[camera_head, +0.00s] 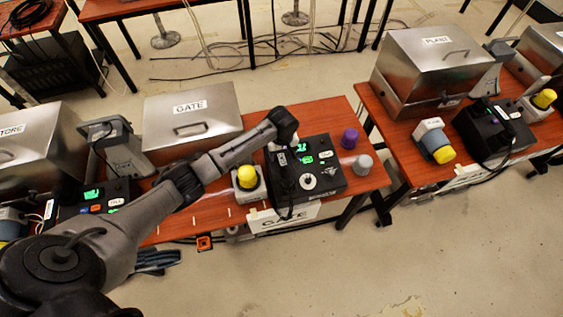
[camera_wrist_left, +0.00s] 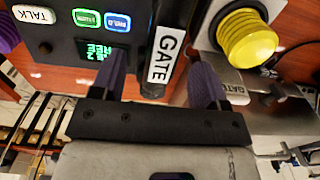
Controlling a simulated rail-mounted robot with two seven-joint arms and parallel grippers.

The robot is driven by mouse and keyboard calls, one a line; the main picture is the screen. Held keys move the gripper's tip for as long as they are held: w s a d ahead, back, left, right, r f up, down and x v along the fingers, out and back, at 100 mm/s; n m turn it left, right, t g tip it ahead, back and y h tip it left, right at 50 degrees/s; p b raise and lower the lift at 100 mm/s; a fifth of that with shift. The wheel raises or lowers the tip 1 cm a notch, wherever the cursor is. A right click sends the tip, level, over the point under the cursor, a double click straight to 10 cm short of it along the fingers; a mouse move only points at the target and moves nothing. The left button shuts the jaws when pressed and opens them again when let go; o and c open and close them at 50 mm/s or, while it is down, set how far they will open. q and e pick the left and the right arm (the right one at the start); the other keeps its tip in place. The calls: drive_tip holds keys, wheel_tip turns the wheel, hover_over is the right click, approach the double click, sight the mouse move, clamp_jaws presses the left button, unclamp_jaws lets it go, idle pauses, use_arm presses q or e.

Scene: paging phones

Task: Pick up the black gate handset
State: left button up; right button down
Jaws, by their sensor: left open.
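The black gate handset (camera_wrist_left: 163,60), with a white GATE label, lies along the side of the black gate phone (camera_wrist_left: 60,35) in the left wrist view. In the head view the gate phone (camera_head: 318,165) stands on the middle table, with the handset (camera_head: 287,185) at its left side. My left gripper (camera_wrist_left: 158,75) is open, with one purple finger on each side of the handset. Whether the fingers touch it cannot be told. In the head view my left gripper (camera_head: 281,146) is over the phone's far left part, and its fingers are mostly hidden.
A yellow-topped button (camera_head: 247,177) stands just left of the phone and also shows in the left wrist view (camera_wrist_left: 246,38). Purple (camera_head: 349,138) and grey (camera_head: 363,164) knobs stand at its right. A metal GATE box (camera_head: 192,120) is behind. The PLANT table (camera_head: 400,150) is at right.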

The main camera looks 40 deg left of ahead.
sight(282, 157)
use_arm(q)
drive_tip(key=shift+s+f+b, duration=0.2)
drive_tip(key=shift+f+b, duration=0.25)
drive_tip(key=shift+f, duration=2.15)
drive_tip(key=shift+c, duration=0.2)
drive_tip(key=c, duration=1.1)
drive_tip(key=shift+r, duration=0.15)
wheel_tip(282, 157, up, 4)
drive_tip(key=shift+r+p, duration=0.15)
drive_tip(key=shift+p, duration=0.4)
drive_tip(key=d+r+p, duration=0.1)
drive_tip(key=d+r, duration=0.5)
drive_tip(key=d, duration=0.5)
drive_tip(key=shift+d+r, duration=0.2)
drive_tip(key=shift+d, duration=0.1)
